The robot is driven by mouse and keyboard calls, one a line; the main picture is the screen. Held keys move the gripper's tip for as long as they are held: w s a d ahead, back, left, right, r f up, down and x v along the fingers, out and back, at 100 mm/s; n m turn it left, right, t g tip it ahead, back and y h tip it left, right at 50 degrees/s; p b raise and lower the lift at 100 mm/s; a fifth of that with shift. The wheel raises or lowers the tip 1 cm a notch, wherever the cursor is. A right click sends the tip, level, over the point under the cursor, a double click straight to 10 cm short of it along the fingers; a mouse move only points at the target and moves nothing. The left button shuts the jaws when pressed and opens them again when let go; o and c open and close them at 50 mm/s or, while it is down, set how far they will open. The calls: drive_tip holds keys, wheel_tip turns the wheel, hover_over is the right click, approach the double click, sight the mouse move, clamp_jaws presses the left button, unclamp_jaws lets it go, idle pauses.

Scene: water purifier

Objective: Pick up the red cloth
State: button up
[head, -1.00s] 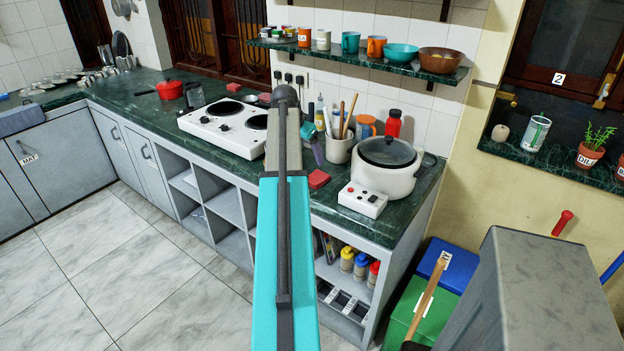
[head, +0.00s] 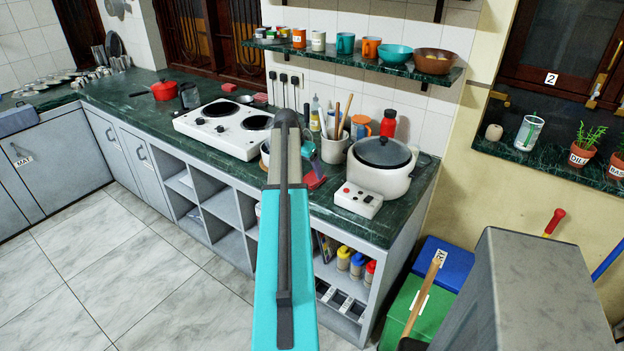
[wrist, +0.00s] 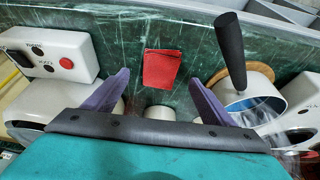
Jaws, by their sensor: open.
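The red cloth (wrist: 161,69) lies flat on the dark green marble counter. In the wrist view it is a small red rectangle at upper middle, lying between the lines of my two purple fingers. My gripper (wrist: 158,78) is open, with its fingers spread wider than the cloth and nothing held between them. In the head view the red cloth (head: 316,181) shows just right of my arm, partly covered. My gripper is mostly hidden behind my arm there, so its height above the cloth is hard to tell.
A pan (wrist: 254,103) with a black upright handle stands close right of my gripper in the wrist view. The white cooker's control box (wrist: 55,55) is on the left. In the head view, a utensil pot (head: 333,148) stands behind the cloth and a white stove (head: 222,128) to the left.

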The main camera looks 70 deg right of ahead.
sight(310, 179)
drive_tip(key=shift+d+f, duration=0.1)
drive_tip(key=shift+f, duration=0.2)
drive_tip(key=shift+f, duration=0.15)
drive_tip(key=shift+p+x, duration=1.05)
drive_tip(key=shift+x, duration=1.4)
drive_tip(key=c, duration=1.1)
